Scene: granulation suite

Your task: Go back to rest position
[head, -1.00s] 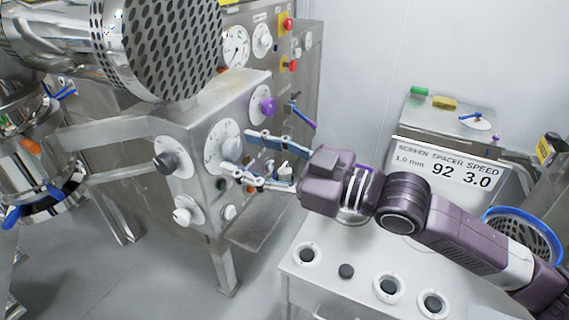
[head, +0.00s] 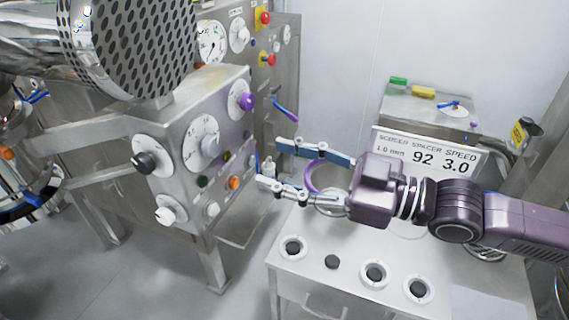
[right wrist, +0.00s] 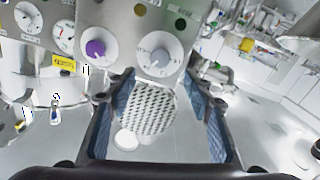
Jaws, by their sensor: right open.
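My right gripper (head: 270,165) is open and empty in the head view, its fingers pointing left. It stands clear of the grey control box (head: 225,85), to the right of the white dial (head: 201,142) on the box's front. In the right wrist view the two blue-padded fingers of my right gripper (right wrist: 158,95) are spread wide, with nothing held. The white dial (right wrist: 158,54) and the purple knob (right wrist: 96,49) show ahead, beyond the fingertips. The purple knob also shows in the head view (head: 247,101). My left gripper does not show.
A white table (head: 330,290) with several round holders stands below my right arm. A sign (head: 430,154) reading 92 and 3.0 stands behind the arm. A perforated metal cylinder (head: 130,45) is at upper left. Grey floor is open at lower left.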

